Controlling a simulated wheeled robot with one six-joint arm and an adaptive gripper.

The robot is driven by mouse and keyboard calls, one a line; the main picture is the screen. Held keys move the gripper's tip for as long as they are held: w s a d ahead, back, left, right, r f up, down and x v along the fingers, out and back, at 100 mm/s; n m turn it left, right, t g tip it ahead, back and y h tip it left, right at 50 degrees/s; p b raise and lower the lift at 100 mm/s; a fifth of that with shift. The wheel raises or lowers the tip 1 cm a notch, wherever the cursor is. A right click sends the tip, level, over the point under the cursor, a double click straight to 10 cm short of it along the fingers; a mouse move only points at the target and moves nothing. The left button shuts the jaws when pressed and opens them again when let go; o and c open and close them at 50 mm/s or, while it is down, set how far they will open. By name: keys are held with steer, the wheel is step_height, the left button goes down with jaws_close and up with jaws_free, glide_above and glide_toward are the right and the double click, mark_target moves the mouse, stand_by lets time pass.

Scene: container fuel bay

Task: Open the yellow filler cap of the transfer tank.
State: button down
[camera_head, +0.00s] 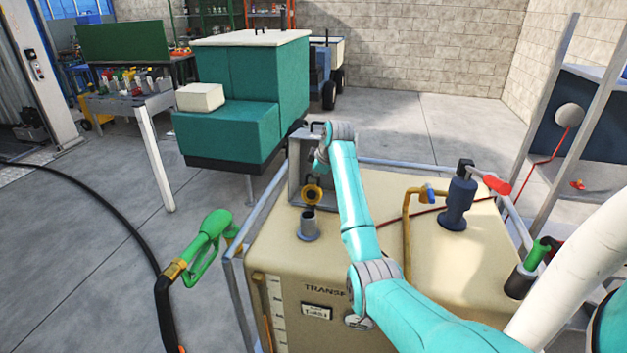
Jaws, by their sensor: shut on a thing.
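The beige transfer tank (400,258) stands in front of me inside a grey rail frame. Its grey filler neck (308,226) rises from the top at the front left, and its dark mouth is uncovered. The yellow filler cap (312,194) is tipped up behind and above the neck, apart from the mouth. My gripper (317,174) is at the cap's upper edge and shut on it. My arm comes in from the lower right and hides part of the gripper. The exact finger contact is too small to make out.
A green fuel nozzle (207,236) on a black hose hangs left of the tank. A yellow pipe (407,232) and a dark blue hand pump (459,199) with a red handle stand on the tank's right. A grey open box (297,165) is behind the cap.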

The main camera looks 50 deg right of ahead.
steer(key=shift+w+d+y, duration=0.25)
steer(key=shift+w+y, duration=0.25)
steer(key=shift+y, duration=0.1)
steer(key=c, duration=1.2)
jaws_free()
steer(key=shift+c, duration=0.2)
steer(key=d+v, duration=0.1)
steer(key=v, duration=1.1)
steer(key=shift+a, duration=0.3)
steer(key=shift+s+f, duration=0.1)
